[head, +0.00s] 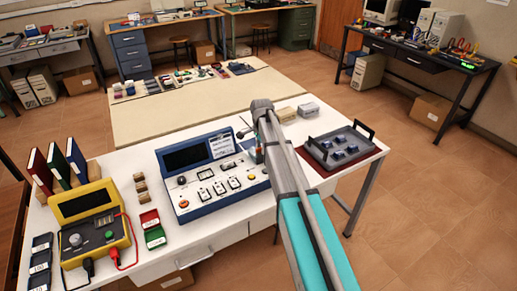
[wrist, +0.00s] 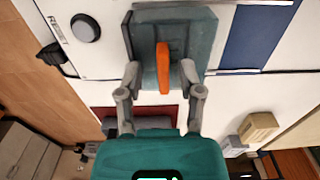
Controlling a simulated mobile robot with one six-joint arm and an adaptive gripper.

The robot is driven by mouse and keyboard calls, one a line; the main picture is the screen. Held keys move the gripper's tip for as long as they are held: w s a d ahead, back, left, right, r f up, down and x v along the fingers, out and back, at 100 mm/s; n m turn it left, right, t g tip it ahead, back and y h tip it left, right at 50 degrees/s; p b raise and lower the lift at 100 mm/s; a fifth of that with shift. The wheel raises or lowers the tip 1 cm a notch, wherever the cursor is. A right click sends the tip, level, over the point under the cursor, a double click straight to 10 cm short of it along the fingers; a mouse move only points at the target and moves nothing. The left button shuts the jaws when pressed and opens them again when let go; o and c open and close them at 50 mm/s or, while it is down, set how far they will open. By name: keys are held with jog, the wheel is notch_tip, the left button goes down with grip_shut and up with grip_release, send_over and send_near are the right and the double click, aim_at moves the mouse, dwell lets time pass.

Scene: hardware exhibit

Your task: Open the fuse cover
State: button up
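The fuse cover (wrist: 195,32) is a teal, box-like lid on the instrument panel, in the upper middle of the wrist view. An orange handle (wrist: 164,70) stands out from its middle. My gripper (wrist: 160,72) is open, with one finger on each side of the handle and a visible gap to it on both sides. The cover looks shut.
A grey tray (head: 340,146) with blue pieces stands on a red mat at the table's right. A yellow meter (head: 88,222), books (head: 55,165) and small boxes (head: 308,110) are also on the table.

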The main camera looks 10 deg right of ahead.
grip_shut()
jog(key=w, duration=0.2)
jog(key=w+a, duration=0.1)
jog(key=w, duration=0.2)
jog(key=w+a, duration=0.1)
jog(key=w, duration=0.1)
jog(key=shift+w+a, duration=0.15)
jog(key=shift+a, duration=0.05)
grip_release()
